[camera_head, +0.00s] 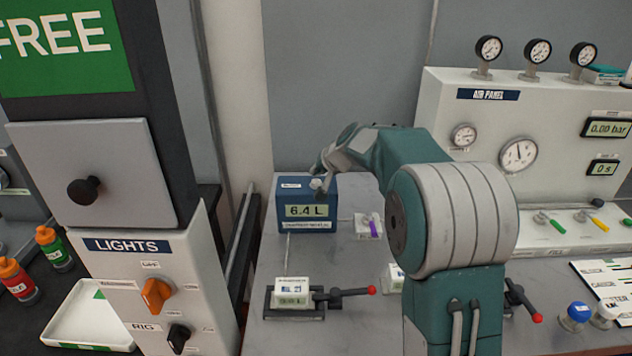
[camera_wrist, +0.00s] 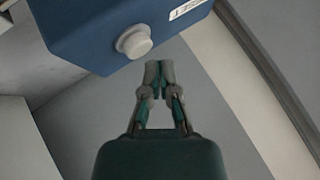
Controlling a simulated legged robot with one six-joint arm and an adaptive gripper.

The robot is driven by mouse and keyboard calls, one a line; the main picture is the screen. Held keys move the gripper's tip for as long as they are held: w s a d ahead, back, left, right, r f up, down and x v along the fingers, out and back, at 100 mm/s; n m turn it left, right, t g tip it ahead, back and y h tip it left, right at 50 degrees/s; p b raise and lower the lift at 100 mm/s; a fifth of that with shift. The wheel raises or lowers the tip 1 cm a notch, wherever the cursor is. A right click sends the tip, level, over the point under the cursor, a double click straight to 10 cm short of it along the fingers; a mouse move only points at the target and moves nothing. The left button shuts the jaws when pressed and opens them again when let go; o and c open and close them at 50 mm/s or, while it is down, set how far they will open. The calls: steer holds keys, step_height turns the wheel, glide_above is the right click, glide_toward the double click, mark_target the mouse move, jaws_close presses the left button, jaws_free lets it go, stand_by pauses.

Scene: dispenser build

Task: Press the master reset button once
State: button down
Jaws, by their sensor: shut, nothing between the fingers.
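A blue box (camera_head: 287,221) with a display reading 6.4 L stands on the grey bench in the head view. A pale round button (camera_wrist: 133,42) sticks out of its face in the wrist view; it also shows in the head view (camera_head: 316,184), beside a small white label. The box's label (camera_wrist: 187,8) is cut off at the top of the wrist view. My gripper (camera_wrist: 159,66) is shut and empty. In the wrist view its tips are beside the button, a little right and below, apparently apart from it. In the head view my gripper (camera_head: 320,190) is at the box's upper right.
A lights panel (camera_head: 165,255) with two knobs stands left. An air panel (camera_head: 478,115) with gauges and switches stands right, partly behind my arm. Red-tipped levers (camera_head: 345,293) are on the bench in front. A white tray (camera_head: 70,335) and bottles (camera_head: 52,248) sit lower left.

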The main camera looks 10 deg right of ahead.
mark_target(317, 182)
steer(key=shift+f, duration=0.1)
steer(key=shift+f, duration=0.25)
steer(key=shift+s+f, duration=0.1)
steer(key=shift+f, duration=0.4)
stand_by(1.0)
steer(key=shift+r, duration=0.9)
steer(key=shift+r, duration=2.5)
